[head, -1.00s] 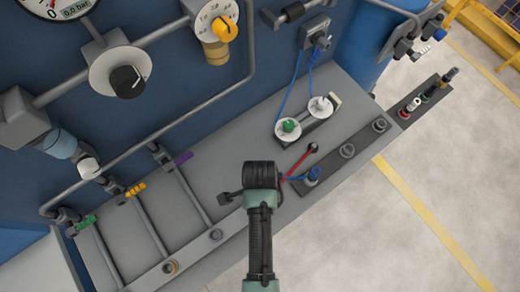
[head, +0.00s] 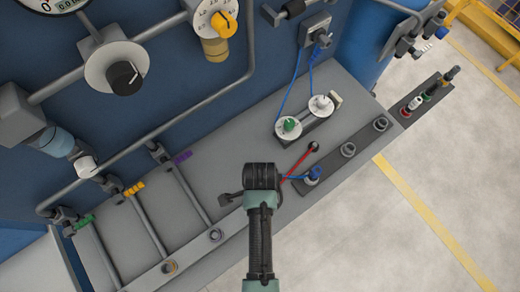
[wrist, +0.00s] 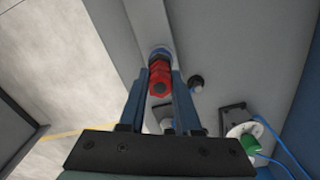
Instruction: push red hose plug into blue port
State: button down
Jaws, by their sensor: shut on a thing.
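My gripper (wrist: 163,72) is shut on the red plug (wrist: 160,84) in the wrist view. A blue ring (wrist: 160,52) shows just beyond the plug's far end, roughly in line with it. I cannot tell whether plug and ring touch. In the head view the black wrist of my arm hides most of the gripper.
Behind are a green plug (head: 289,126) and a white plug (head: 322,102) with blue hoses. Grey pipes (head: 147,225) lie on the left. The bench top (head: 228,160) left of my wrist is largely clear.

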jog(key=c, duration=0.5)
grip_release()
jog(key=shift+r, duration=0.1)
